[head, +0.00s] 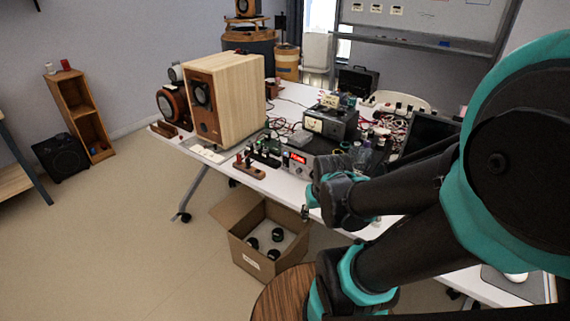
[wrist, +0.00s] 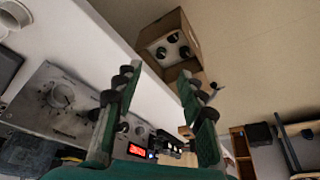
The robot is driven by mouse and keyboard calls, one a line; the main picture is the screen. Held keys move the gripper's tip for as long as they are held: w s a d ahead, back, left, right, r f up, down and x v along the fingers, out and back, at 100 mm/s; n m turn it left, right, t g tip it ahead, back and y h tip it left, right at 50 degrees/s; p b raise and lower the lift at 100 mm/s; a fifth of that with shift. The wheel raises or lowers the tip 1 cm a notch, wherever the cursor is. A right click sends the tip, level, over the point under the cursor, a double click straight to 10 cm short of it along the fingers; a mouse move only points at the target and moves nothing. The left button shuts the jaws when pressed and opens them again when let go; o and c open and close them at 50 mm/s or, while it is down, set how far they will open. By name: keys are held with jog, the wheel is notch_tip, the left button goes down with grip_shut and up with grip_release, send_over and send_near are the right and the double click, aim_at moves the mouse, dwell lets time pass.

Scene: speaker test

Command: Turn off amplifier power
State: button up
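A silver front panel with a large round knob and small controls (wrist: 55,98), probably the amplifier, fills the left of the wrist view. I cannot tell which control is its power switch. In the head view my arm hides that stretch of the table. My gripper (wrist: 159,78) is open and empty, with the panel to the left of its fingers; the left finger overlaps the panel's edge in the picture. I cannot tell whether they touch. In the head view my gripper (head: 316,193) is at the table's front edge, right of a unit with a red display (head: 298,161).
The white table (head: 283,188) holds a wooden speaker (head: 238,98), a meter unit (head: 330,122), jars and cables. An open cardboard box (head: 246,246) with black round items stands on the floor below. A round wooden top (head: 283,295) is near my arm.

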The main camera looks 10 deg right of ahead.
jog(key=shift+c, duration=0.5)
jog(key=shift+w, duration=0.1)
jog(key=shift+c, duration=1.2)
jog(key=shift+w+r+n, duration=0.2)
jog(key=shift+w+n, duration=0.15)
jog(key=shift+n, duration=0.15)
jog(key=shift+c, duration=1.3)
jog(key=w+n, duration=0.1)
jog(key=n, duration=0.1)
jog(key=w+r+n, duration=0.1)
jog(key=w+n, duration=0.1)
jog(key=w+a+r+n+h, duration=0.1)
jog(key=w+n, duration=0.1)
grip_shut()
jog(key=w+a+r+n+h, duration=0.2)
jog(key=w+a+n, duration=0.4)
jog(key=w+n, duration=0.2)
jog(key=w+a+r+n+t+h, duration=0.1)
jog(key=w+a+n, duration=0.5)
jog(key=n, duration=0.6)
jog(key=shift+w+r+h, duration=0.6)
jog(key=shift+w+r, duration=0.2)
jog(key=shift+w, duration=0.3)
